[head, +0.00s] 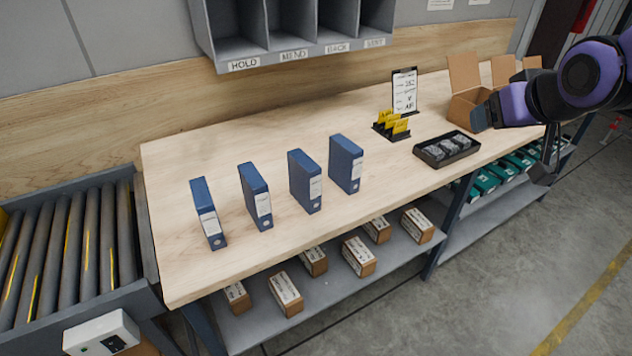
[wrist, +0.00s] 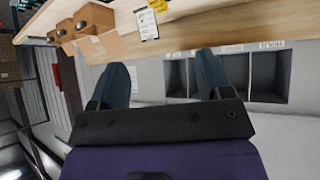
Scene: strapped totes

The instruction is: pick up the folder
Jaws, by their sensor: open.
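Several blue folders stand upright in a spaced row on the wooden table (head: 270,120) in the head view: a leftmost one (head: 206,212), a second (head: 254,196), a third (head: 305,180) and a rightmost one (head: 345,163). Each has a white spine label. The frames do not show which one the task means. My purple arm reaches in from the right, with my gripper near the table's right end, well away from the folders. In the wrist view my gripper (wrist: 163,85) is open, with nothing between its two fingers. No folder shows in the wrist view.
A black tray with clear packs (head: 447,149), yellow cards in a holder (head: 393,125), a clipboard (head: 404,92) and an open cardboard box (head: 468,100) stand right of the folders. Grey pigeonholes (head: 295,55) hang behind. A roller conveyor (head: 70,250) lies left. Small boxes fill the lower shelf.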

